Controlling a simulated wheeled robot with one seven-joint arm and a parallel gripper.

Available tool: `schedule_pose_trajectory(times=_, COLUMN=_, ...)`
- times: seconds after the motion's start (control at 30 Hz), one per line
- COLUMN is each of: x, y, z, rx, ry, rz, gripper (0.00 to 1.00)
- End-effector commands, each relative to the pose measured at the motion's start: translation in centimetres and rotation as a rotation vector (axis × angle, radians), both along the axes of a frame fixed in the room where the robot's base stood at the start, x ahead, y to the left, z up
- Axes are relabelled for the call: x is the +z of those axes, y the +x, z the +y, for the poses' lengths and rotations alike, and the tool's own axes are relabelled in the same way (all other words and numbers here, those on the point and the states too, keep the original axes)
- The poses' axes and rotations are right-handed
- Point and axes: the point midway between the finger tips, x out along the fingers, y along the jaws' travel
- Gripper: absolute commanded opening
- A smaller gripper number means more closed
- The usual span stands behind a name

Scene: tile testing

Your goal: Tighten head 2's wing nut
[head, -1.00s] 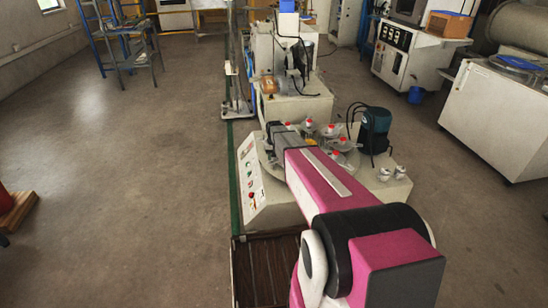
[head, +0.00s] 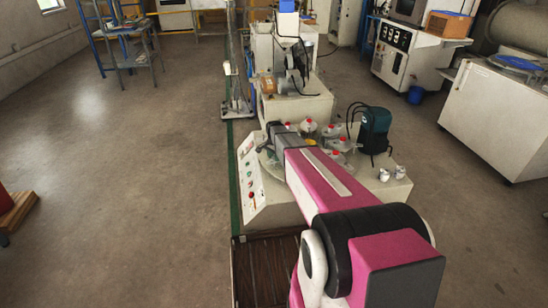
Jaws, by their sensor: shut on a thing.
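The tile testing machine (head: 283,212) is a pale bench unit with a round top that carries several heads with clear bodies and red caps, one red-capped head (head: 309,125) among them. My magenta arm reaches over the machine from the front. My gripper (head: 266,148) is at its far end, low over the left side of the round top, small and dark in this view. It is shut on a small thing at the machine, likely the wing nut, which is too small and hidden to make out. I cannot read which head is head 2.
A dark green motor (head: 375,130) with black cables stands at the machine's back right, with two small metal pots (head: 391,174) in front of it. A sloped control panel (head: 250,185) faces left. Another pale machine (head: 295,102) stands behind.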

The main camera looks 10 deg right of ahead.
Motion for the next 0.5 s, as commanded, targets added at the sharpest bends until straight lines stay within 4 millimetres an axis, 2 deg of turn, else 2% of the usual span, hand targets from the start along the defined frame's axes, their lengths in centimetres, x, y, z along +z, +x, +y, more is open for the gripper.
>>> schedule_pose_trajectory(times=0.2, x=-0.02, y=-0.05, z=0.00, rx=-0.109, ry=0.000, rz=0.001, gripper=0.19)
schedule_pose_trajectory(times=0.5, x=-0.02, y=-0.06, z=0.01, rx=-0.171, ry=0.000, rz=0.001, gripper=0.19)
